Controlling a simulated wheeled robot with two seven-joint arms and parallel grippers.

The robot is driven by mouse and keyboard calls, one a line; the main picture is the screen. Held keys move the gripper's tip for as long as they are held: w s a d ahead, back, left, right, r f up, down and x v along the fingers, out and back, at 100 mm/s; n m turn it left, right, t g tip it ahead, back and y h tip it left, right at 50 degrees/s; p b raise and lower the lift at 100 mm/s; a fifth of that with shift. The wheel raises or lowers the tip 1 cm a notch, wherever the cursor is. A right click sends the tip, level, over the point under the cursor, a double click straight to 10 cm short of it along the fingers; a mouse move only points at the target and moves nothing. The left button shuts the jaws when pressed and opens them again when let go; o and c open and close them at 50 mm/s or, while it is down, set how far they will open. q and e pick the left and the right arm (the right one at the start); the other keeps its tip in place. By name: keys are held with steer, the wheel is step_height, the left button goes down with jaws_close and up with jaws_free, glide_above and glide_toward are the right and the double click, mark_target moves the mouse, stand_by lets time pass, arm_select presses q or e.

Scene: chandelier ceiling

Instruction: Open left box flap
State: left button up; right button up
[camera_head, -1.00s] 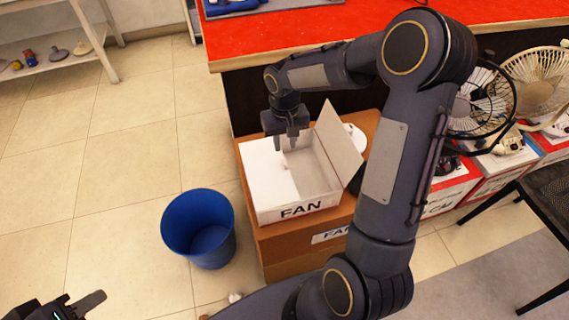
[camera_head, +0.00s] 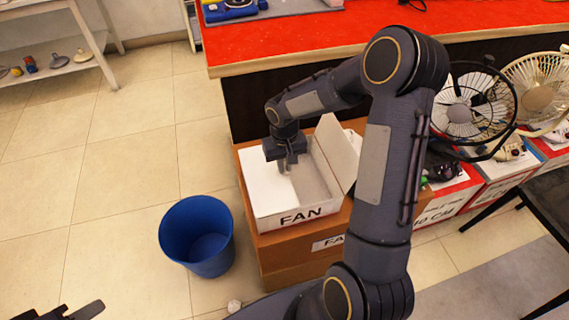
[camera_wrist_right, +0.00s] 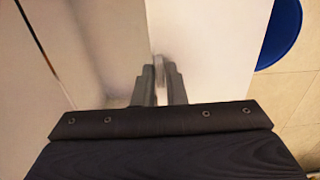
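The white FAN box (camera_head: 297,217) sits on a brown carton below the counter. Its right flap (camera_head: 337,150) stands up, leaning outward. Its left flap (camera_head: 265,186) lies nearly flat over the left part of the box. My right gripper (camera_head: 286,165) points down at the left flap's inner edge. In the right wrist view my fingers (camera_wrist_right: 160,80) are close together at that edge, with the left flap (camera_wrist_right: 215,40) to their right. I cannot tell whether they pinch it. My left gripper (camera_head: 85,311) shows only partly at the bottom left corner.
A blue bin (camera_head: 197,236) stands on the floor left of the brown carton (camera_head: 287,257). The red counter (camera_head: 350,35) overhangs behind the boxes. Fans (camera_head: 470,105) on boxes stand at the right.

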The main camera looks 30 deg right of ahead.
jaws_close()
